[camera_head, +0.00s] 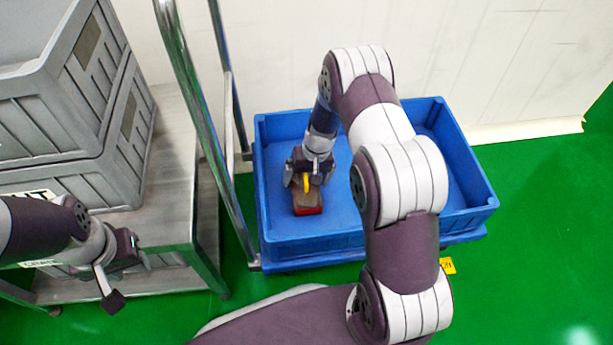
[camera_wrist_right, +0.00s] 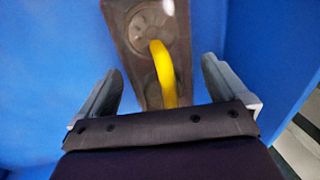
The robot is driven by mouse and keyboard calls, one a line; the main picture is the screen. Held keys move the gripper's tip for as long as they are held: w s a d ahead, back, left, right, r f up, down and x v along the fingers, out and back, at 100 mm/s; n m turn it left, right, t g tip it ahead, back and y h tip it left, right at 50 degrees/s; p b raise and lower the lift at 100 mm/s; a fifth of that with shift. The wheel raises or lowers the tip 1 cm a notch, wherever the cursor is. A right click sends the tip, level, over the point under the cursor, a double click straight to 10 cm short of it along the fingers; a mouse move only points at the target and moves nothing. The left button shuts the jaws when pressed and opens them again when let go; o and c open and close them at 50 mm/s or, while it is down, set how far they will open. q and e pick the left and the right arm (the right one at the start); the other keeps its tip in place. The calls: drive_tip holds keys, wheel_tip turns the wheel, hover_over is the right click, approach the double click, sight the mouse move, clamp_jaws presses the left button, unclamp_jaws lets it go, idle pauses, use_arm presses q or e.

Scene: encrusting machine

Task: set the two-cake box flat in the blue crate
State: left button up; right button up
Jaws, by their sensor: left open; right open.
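The two-cake box (camera_head: 308,203) is a small box with red sides and a brownish top, lying in the left part of the blue crate (camera_head: 310,246). In the right wrist view the box (camera_wrist_right: 133,52) shows round cake shapes on top and a curved yellow band or handle. My right gripper (camera_head: 308,183) is over the box inside the crate, with a finger on either side of it in the wrist view (camera_wrist_right: 160,85). It is open and apart from the box sides. My left gripper (camera_head: 121,272) is open and empty beside the cart at the left.
Grey crates (camera_head: 75,130) are stacked on a metal cart (camera_head: 180,200) at the left. The cart's upright rails (camera_head: 203,120) stand close to the blue crate. The crate's right part is empty. A white wall is behind, and green floor lies to the right.

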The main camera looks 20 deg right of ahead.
wheel_tip(320, 180, up, 12)
drive_tip(key=d+p, duration=0.2)
drive_tip(key=p, duration=0.5)
drive_tip(key=s+a+r+n+h, duration=0.1)
drive_tip(key=s+a+r, duration=0.2)
drive_tip(key=s+r, duration=0.4)
drive_tip(key=s+a+r+n+h, duration=0.1)
drive_tip(key=s+a+r+n, duration=0.1)
drive_tip(key=s+r, duration=0.6)
drive_tip(key=shift+s+a+t, duration=0.4)
drive_tip(key=shift+s+a, duration=0.25)
drive_tip(key=shift+s, duration=0.45)
drive_tip(key=shift+r, duration=0.1)
